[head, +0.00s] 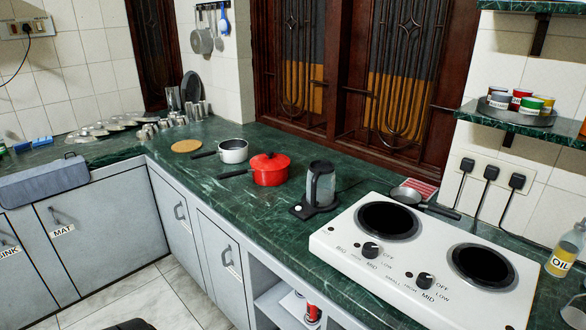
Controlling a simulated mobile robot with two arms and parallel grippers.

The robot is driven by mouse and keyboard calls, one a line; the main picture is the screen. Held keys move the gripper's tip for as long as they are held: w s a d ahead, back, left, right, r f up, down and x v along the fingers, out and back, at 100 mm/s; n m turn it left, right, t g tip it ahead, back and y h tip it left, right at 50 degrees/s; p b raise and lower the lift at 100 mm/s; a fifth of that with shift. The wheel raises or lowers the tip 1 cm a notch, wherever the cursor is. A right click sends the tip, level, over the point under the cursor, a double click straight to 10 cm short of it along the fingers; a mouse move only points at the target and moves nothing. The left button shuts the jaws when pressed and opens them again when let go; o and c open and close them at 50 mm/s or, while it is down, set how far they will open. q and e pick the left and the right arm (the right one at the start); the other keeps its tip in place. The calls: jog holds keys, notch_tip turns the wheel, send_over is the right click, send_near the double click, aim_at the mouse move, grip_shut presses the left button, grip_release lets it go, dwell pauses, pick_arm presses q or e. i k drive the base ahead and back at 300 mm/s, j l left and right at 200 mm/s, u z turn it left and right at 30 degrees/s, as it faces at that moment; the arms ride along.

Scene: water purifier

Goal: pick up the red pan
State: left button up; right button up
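The red pan (270,170) stands upright on the green marble counter (215,195), near the middle of the head view. It has a red lid with a knob, and its dark handle (233,174) points left. Neither of my grippers shows in this view. Nothing hides the red pan.
A white pot (233,151) stands just behind and left of the red pan. A kettle (320,184) on a black base stands to its right. The white two-plate stove (425,262) fills the counter's right. Steel cups (196,110) stand at the back corner.

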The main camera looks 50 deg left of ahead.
aim_at(278, 177)
jog(key=u, duration=1.65)
